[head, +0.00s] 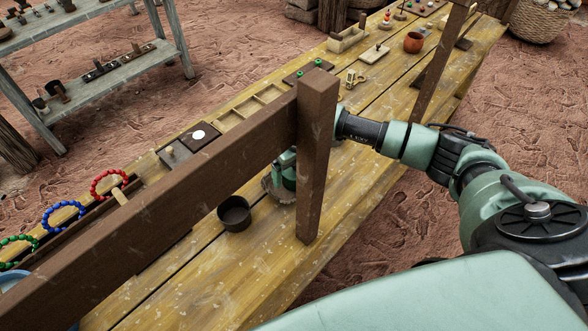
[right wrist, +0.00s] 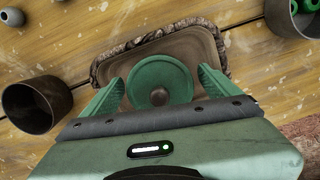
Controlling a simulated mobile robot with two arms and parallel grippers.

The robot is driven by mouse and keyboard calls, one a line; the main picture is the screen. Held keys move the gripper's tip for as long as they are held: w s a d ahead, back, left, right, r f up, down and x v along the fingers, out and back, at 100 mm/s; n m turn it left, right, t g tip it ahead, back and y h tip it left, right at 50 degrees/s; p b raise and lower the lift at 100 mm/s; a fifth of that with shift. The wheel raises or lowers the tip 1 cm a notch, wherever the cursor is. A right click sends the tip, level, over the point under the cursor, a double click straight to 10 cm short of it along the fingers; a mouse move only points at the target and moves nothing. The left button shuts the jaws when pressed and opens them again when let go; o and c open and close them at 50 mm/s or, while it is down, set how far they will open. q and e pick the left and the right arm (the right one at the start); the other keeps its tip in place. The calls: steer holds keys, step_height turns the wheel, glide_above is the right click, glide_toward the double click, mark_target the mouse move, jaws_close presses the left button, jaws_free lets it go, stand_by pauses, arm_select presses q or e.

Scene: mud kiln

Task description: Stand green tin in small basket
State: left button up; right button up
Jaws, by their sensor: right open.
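In the right wrist view the green tin (right wrist: 160,68), round with a dark knob in its middle, shows between the fingers of my right gripper (right wrist: 160,82). The gripper is open, one finger on each side of the tin. The small basket (right wrist: 106,60), with a brown woven rim, lies around and beyond the tin. The tin appears inside the rim; its base is hidden. In the head view a wooden post mostly hides the right gripper (head: 287,172), and part of the basket (head: 270,188) shows beside it. My left gripper is out of view.
A dark round pot (head: 234,214) stands left of the basket, also in the right wrist view (right wrist: 36,104). A wooden beam and post (head: 315,150) cross in front of the table. Colored bead rings (head: 64,215) hang at the left. The table's near side is mostly clear.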

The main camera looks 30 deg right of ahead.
step_height(320, 180, up, 12)
steer(key=s+b, duration=0.1)
steer(key=b, duration=0.2)
steer(key=shift+s, duration=0.2)
steer(key=shift+d+r, duration=0.1)
